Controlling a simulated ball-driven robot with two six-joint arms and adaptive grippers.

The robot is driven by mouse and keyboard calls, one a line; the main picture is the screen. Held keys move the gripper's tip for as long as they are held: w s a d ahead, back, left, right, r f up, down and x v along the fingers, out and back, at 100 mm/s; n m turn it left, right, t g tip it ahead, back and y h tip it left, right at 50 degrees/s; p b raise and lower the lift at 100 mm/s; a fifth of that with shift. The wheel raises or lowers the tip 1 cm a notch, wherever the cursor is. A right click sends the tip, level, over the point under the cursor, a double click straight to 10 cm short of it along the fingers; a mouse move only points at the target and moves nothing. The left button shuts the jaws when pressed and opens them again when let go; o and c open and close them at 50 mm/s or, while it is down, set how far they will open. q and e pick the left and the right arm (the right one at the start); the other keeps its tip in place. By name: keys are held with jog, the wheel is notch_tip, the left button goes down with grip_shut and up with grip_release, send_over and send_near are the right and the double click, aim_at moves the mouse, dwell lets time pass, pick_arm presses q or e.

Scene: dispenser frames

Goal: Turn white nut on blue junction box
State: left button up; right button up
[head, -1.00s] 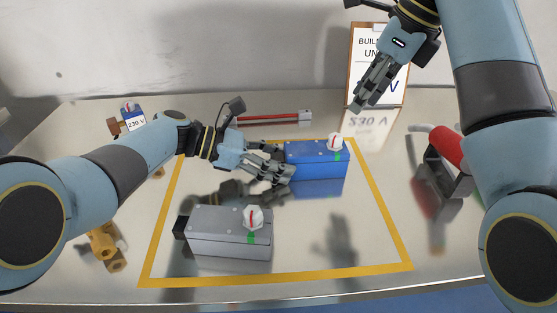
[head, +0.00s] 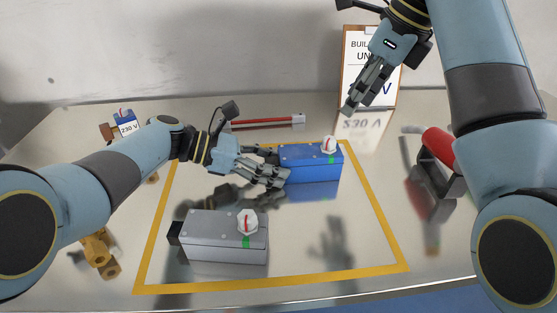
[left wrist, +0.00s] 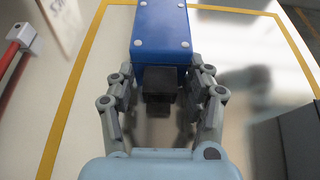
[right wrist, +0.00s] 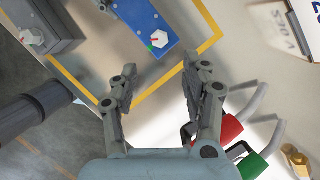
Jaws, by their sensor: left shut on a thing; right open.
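The blue junction box (head: 312,167) stands inside the yellow outline toward the back. Its white nut (head: 329,144) sits on top near the right end, with a red mark on it and a green mark on the box beside it. The nut also shows in the right wrist view (right wrist: 159,40). My left gripper (head: 282,174) is shut on the left end of the blue box; in the left wrist view its fingers (left wrist: 160,80) flank the box's end and a black stub (left wrist: 159,84). My right gripper (head: 347,108) is open and empty, raised behind and right of the nut.
A grey box (head: 225,238) with its own white nut (head: 247,221) stands nearer the front. A red bar (head: 265,122) and a clipboard sign (head: 354,60) are at the back. Brass fittings (head: 97,250) lie left.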

aim_at(329, 138)
jog(key=a+f, duration=0.1)
jog(key=f, duration=0.2)
jog(key=w+a+f+m, duration=0.1)
jog(key=f, duration=0.2)
jog(key=w+a+f+m+t, duration=0.1)
jog(key=f, duration=0.2)
jog(key=shift+a+f, duration=0.1)
grip_shut()
dwell(0.4)
